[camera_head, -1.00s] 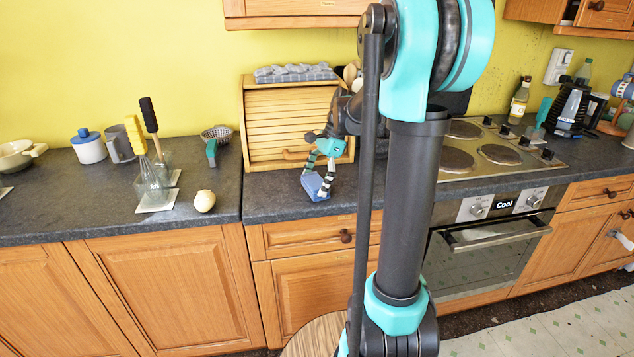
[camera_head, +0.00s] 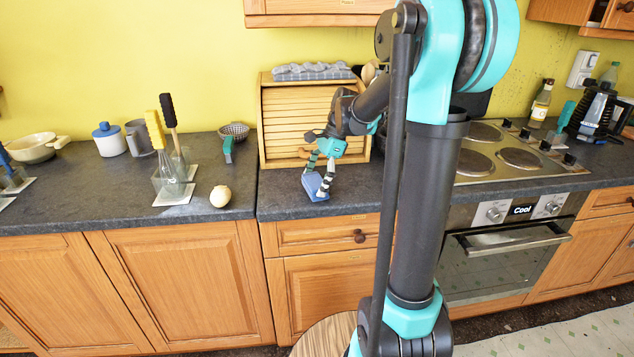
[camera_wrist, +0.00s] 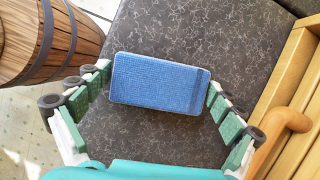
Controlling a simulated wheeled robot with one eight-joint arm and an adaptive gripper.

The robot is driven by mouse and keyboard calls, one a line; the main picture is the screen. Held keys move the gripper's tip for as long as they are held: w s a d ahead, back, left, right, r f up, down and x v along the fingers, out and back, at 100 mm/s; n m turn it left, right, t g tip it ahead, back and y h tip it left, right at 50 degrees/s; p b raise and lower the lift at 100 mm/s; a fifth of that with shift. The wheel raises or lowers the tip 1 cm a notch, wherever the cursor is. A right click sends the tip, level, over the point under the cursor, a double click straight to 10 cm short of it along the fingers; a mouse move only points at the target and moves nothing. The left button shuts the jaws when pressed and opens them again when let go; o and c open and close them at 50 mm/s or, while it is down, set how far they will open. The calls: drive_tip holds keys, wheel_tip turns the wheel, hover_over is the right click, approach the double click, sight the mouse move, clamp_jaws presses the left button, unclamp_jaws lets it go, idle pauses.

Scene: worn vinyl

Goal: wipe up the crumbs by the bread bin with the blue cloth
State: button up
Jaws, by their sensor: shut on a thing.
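The blue cloth (camera_head: 315,186), a folded pad with a darker stripe near one end, is held between the fingers of my gripper (camera_head: 318,180), which is shut on it. It also shows in the wrist view (camera_wrist: 160,84), gripped at its two short ends above or on the dark counter; I cannot tell whether it touches. The wooden bread bin (camera_head: 285,125) with its slatted front stands just behind my gripper, and its edge and handle show at the right of the wrist view (camera_wrist: 290,122). I cannot make out any crumbs; the cloth and fingers may hide them.
The counter's front edge (camera_head: 330,211) is close to the cloth. An egg-like object (camera_head: 220,196), a utensil holder (camera_head: 172,180) and a strainer (camera_head: 233,131) stand left; the hob (camera_head: 500,155) is right. Grey cloth (camera_head: 313,71) lies atop the bin.

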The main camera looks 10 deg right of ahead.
sight(295, 193)
drive_tip(key=shift+a, duration=0.15)
drive_tip(key=shift+a, duration=2.1)
wheel_tip(295, 193, up, 7)
idle(0.3)
